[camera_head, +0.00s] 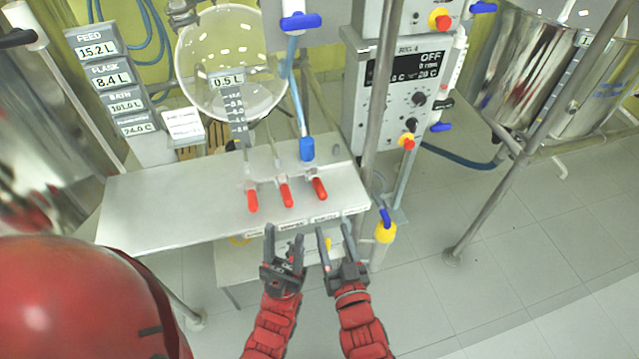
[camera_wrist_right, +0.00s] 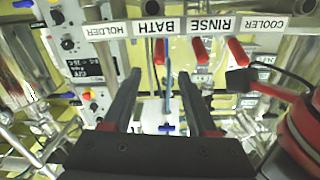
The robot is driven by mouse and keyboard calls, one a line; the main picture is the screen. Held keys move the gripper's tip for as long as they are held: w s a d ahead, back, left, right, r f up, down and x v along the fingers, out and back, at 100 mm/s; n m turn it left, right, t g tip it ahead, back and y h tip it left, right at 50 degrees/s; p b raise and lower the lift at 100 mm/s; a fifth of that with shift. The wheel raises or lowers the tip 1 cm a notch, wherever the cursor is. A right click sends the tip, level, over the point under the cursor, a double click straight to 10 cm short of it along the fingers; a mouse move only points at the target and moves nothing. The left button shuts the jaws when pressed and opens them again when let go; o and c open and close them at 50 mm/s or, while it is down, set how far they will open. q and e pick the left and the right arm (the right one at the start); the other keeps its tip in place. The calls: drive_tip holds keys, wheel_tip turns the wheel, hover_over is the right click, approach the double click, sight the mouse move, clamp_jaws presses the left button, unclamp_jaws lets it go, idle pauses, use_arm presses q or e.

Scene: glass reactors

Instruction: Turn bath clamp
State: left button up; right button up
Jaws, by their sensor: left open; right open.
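Three red clamp handles stand in a row on the grey shelf (camera_head: 150,205). The handle at the BATH label (camera_wrist_right: 160,27) appears to be the right one (camera_head: 319,188) in the head view; it also shows in the right wrist view (camera_wrist_right: 160,51). The middle handle (camera_head: 286,195) and left handle (camera_head: 252,200) appear to match RINSE and COOLER. My right gripper (camera_head: 334,232) is open and empty, in front of the shelf edge, apart from the bath handle. My left gripper (camera_head: 283,235) is open and empty beside it, below the left and middle handles.
A blue fitting (camera_head: 307,148) on a tube stands behind the bath handle. A control unit (camera_head: 405,90) and a metal pole (camera_head: 378,100) rise at the right. A glass flask (camera_head: 230,65) and display column (camera_head: 120,90) stand behind the shelf.

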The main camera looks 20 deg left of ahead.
sight(316, 177)
drive_tip(key=p+x, duration=0.1)
drive_tip(key=x, duration=1.2)
drive_tip(key=shift+w+a+p, duration=0.1)
drive_tip(key=shift+w+p, duration=0.2)
drive_tip(key=shift+p, duration=0.05)
clamp_jaws()
idle(0.7)
